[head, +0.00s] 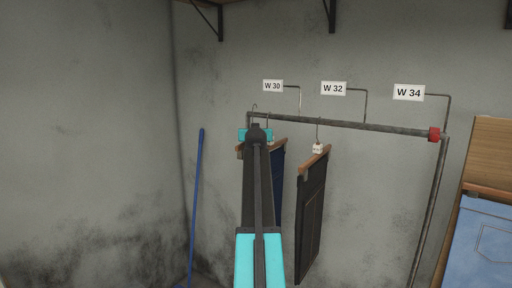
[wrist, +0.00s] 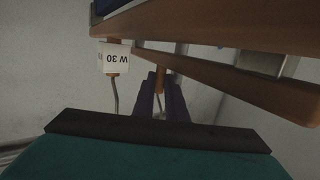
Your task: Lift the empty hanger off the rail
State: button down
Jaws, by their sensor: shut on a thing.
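The rail (head: 375,127) is a grey pipe along the wall in the head view. My gripper (head: 255,130) is at its left end, with my arm hiding much there. In the wrist view my gripper (wrist: 160,95) is shut on the wooden neck of the empty hanger (wrist: 215,80); no garment shows on its bar. Only a bit of its wood (head: 239,152) shows in the head view. A thin hook (head: 254,107) rises just above the rail's left end; whether it touches the rail is unclear. A hanger with dark blue trousers (head: 277,175) hangs close by.
A white W 30 tag (wrist: 115,58) is beside my fingers in the wrist view. Black trousers (head: 312,210) hang to the right. A red cap (head: 434,134) ends the rail. A blue pole (head: 197,200) leans at the left wall. Jeans (head: 487,235) show far right.

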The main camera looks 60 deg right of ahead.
aim_at(243, 143)
jog(key=shift+r, duration=0.6)
dwell(0.3)
jog(key=shift+a, duration=4.5)
